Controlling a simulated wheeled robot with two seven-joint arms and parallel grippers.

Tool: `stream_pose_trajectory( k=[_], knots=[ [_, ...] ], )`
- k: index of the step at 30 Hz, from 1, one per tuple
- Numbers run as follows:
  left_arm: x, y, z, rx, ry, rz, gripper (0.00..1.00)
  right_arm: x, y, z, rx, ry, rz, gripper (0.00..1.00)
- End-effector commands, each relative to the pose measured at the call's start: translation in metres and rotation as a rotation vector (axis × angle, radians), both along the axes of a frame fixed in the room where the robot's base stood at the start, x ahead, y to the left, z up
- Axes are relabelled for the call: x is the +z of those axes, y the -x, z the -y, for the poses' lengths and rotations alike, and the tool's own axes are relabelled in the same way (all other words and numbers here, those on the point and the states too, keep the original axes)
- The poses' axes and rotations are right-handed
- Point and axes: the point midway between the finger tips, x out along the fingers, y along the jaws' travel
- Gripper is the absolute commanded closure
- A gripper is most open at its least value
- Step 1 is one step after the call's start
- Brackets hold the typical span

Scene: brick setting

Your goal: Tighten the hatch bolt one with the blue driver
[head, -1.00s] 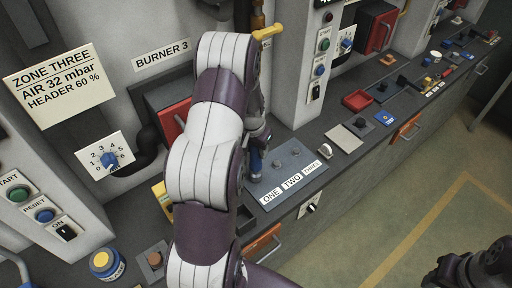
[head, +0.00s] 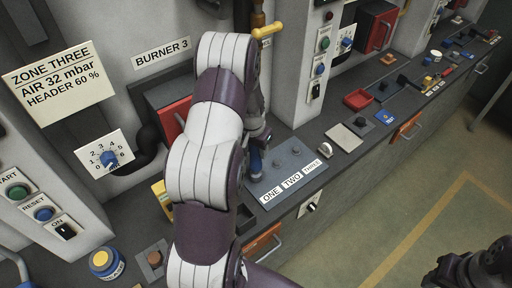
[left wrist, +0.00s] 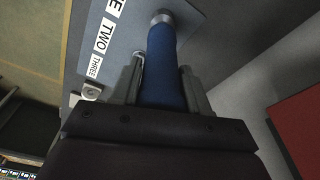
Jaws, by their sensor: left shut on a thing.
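The blue driver (head: 256,164) stands on the grey-blue hatch plate (head: 272,181), at the end by the ONE label. My left gripper (head: 259,143) is shut around its handle; the arm partly covers it. In the left wrist view the blue handle (left wrist: 165,65) sits between the two fingers, and its metal collar (left wrist: 161,17) is over the plate. Hatch bolt one is hidden under the driver. Bolts two (head: 277,163) and three (head: 295,151) show as small grey heads. My right gripper (head: 472,270) is dark at the lower right corner, and its jaws cannot be made out.
A yellow-handled lever (head: 267,31) is on the wall above. A red tray (head: 358,99) and a light square plate (head: 342,138) are to the right on the bench. An orange drawer front (head: 262,242) is below the bench edge. The floor at right is clear.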

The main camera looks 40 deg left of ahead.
Motion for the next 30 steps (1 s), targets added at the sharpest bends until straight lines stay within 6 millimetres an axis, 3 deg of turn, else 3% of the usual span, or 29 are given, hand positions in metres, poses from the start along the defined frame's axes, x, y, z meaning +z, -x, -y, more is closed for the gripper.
stream_pose_trajectory(
  k=[11, 30],
  knots=[
    [0.004, 0.001, 0.000, 0.000, 0.001, -0.002, 1.00, 0.004, 0.000, 0.000, 0.000, 0.000, 0.000, 0.57],
    [0.070, 0.000, 0.000, -0.001, 0.000, 0.001, 1.00, 0.053, 0.000, 0.000, 0.000, 0.000, 0.000, 0.57]
  ],
)
